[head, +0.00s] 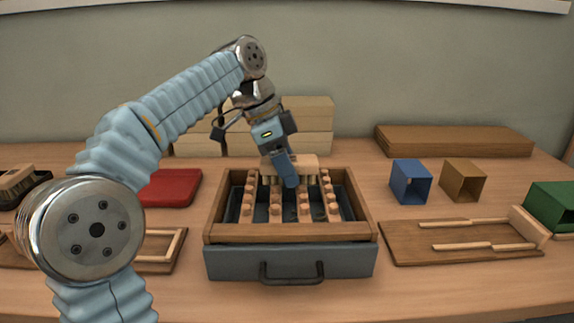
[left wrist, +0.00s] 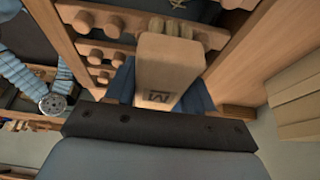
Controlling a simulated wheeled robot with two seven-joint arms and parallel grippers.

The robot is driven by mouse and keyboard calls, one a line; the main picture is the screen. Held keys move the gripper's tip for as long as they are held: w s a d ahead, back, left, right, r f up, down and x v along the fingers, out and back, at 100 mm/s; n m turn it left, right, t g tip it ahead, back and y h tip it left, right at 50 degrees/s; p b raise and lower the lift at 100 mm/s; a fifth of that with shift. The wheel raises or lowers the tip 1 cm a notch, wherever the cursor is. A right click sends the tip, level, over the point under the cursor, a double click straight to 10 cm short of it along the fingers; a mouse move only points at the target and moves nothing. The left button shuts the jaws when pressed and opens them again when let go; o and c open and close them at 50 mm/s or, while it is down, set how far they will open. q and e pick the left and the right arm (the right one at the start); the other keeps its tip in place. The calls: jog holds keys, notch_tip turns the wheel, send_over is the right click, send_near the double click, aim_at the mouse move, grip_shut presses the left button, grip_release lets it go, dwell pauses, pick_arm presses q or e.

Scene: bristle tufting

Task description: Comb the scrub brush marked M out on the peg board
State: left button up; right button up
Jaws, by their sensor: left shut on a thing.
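The scrub brush marked M (left wrist: 165,68) is a pale wooden block with the letter M on its top. My left gripper (head: 290,177) is shut on it from above, and the blue fingers show on both sides of the block in the left wrist view (left wrist: 163,92). In the head view the brush (head: 305,163) is at the back part of the peg board (head: 303,203), with its tufts down among the pegs. Whether the tufts touch the pegs is hard to tell. The peg board has rows of wooden pegs inside a wooden-rimmed box. My right gripper is not in view.
The box has a dark front handle (head: 292,272). A red tray (head: 171,187) lies to the left, and a dark brush (head: 20,181) at the far left. Blue (head: 410,181) and brown (head: 463,180) open boxes stand right, behind a wooden board (head: 405,251). Pale blocks (head: 308,118) are stacked behind.

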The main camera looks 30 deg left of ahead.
pick_arm(q)
jog(key=shift+s+d+f+b, duration=0.1)
jog(key=shift+s+d+b, duration=0.4)
jog(key=shift+s, duration=0.4)
jog(key=shift+s+d+f+b, duration=0.1)
jog(key=shift+s+d+b, duration=0.15)
jog(key=shift+s+d, duration=0.5)
jog(key=shift+s+d+f+b, duration=0.1)
jog(key=shift+s+d+b, duration=0.3)
jog(key=shift+s, duration=0.65)
jog(key=shift+w+a+r+p, duration=0.2)
jog(key=shift+w+a+p, duration=0.15)
jog(key=shift+w+p, duration=0.2)
jog(key=shift+w+a+r+p, duration=0.1)
jog(key=shift+w+a+p, duration=0.35)
jog(key=shift+w, duration=0.2)
jog(key=shift+w+a+p, duration=0.3)
jog(key=shift+w+p, duration=0.1)
jog(key=shift+w, duration=0.2)
jog(key=shift+w+a+r+p, duration=0.1)
jog(key=shift+w+a+p, duration=0.35)
jog(key=shift+w, duration=0.2)
jog(key=shift+w+a+f, duration=0.1)
jog(key=shift+w+a, duration=0.05)
jog(key=shift+w, duration=0.15)
jog(key=shift+w+a, duration=0.4)
jog(key=shift+w, duration=0.3)
jog(key=shift+r, duration=3.05)
